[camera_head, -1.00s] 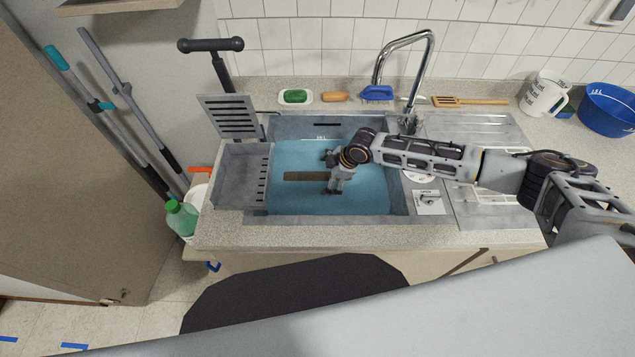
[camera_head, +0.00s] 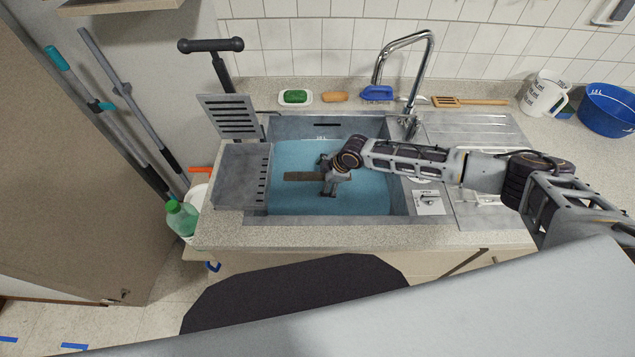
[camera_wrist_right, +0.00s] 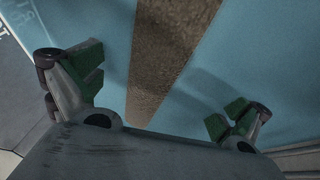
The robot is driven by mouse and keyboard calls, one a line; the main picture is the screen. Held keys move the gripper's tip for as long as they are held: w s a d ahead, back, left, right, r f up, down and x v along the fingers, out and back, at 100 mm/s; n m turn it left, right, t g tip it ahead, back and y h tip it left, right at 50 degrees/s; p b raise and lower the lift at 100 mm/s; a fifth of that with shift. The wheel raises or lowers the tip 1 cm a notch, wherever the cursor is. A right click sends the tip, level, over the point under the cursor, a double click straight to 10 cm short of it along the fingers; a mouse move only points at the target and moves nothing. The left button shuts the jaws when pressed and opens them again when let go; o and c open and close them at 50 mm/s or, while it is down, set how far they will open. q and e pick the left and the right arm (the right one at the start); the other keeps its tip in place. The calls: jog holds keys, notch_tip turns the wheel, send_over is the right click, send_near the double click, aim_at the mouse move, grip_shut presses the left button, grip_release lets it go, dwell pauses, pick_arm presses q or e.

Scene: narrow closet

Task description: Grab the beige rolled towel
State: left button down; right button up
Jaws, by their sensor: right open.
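A brownish-beige long roll (camera_head: 302,176), the only thing in view like the rolled towel, lies in the light-blue area of the sink (camera_head: 300,205). My right gripper (camera_head: 327,177) is over its right end, fingers spread to either side and pointing down. In the right wrist view the roll (camera_wrist_right: 165,55) runs between the two open fingers (camera_wrist_right: 160,96), with a gap on each side. I cannot tell how far the fingertips are above the bottom. My left gripper is not in view.
The sink walls surround my right gripper. A chrome faucet (camera_head: 431,60) arches behind it, and a grey slotted box (camera_head: 228,175) stands at the sink's left. A green sponge (camera_head: 295,96), blue brush (camera_head: 377,93) and wooden spatula (camera_head: 468,101) lie along the back counter.

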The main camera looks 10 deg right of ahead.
jog(key=shift+x, duration=1.55)
jog(key=shift+w+a+f, duration=0.15)
jog(key=shift+a+f, duration=0.05)
jog(key=shift+f, duration=0.05)
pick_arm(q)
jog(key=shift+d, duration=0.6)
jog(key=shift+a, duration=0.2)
pick_arm(e)
jog(key=shift+c, duration=0.3)
jog(key=c, duration=0.7)
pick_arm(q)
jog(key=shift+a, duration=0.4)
pick_arm(e)
jog(key=shift+w, duration=0.1)
jog(key=c, duration=0.7)
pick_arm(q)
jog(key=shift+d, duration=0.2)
pick_arm(e)
jog(key=shift+o, duration=0.2)
jog(key=shift+r, duration=0.15)
